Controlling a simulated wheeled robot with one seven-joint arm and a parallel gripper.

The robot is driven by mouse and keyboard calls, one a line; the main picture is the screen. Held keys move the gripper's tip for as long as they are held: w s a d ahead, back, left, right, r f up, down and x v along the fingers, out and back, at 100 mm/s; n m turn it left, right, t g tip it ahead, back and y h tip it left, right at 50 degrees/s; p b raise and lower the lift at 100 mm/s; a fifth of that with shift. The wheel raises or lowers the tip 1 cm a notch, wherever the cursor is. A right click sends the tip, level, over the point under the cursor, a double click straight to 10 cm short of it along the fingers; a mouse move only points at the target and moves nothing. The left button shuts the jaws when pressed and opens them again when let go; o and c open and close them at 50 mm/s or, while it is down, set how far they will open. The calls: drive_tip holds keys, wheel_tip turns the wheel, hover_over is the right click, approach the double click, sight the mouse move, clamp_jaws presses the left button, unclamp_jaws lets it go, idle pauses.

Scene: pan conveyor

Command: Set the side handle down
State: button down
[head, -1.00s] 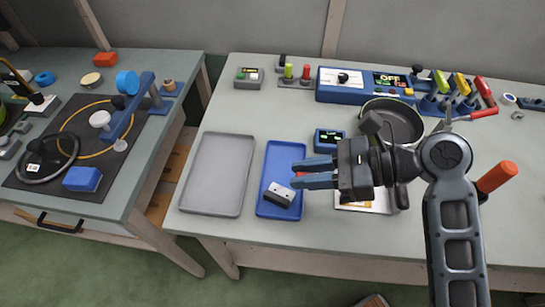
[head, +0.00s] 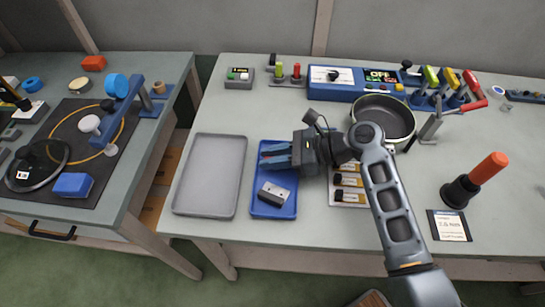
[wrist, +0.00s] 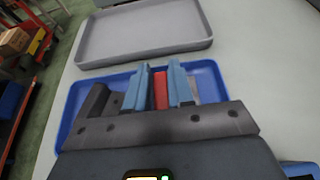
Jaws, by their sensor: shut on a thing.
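My gripper (head: 264,155) is over the back half of the blue tray (head: 254,208) in the head view, fingers pointing left. In the wrist view its two blue fingers (wrist: 161,84) are shut on a narrow red piece (wrist: 160,92), which I take to be the side handle. The fingers hide most of it, and I cannot tell whether it touches the tray floor. A grey-white block with dark holes (head: 273,193) lies in the front half of the blue tray. The tray also shows in the wrist view (wrist: 66,120).
An empty grey tray (head: 211,172) stands left of the blue tray. Black handles on a card (head: 349,180) lie to the right, with a dark pan (head: 384,118) behind. An orange-handled tool (head: 488,170) stands farther right. A gap separates the left table.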

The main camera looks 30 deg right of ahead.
drive_tip(key=shift+f, duration=0.25)
drive_tip(key=shift+f, duration=0.1)
drive_tip(key=c, duration=1)
unclamp_jaws()
drive_tip(key=v, duration=1.2)
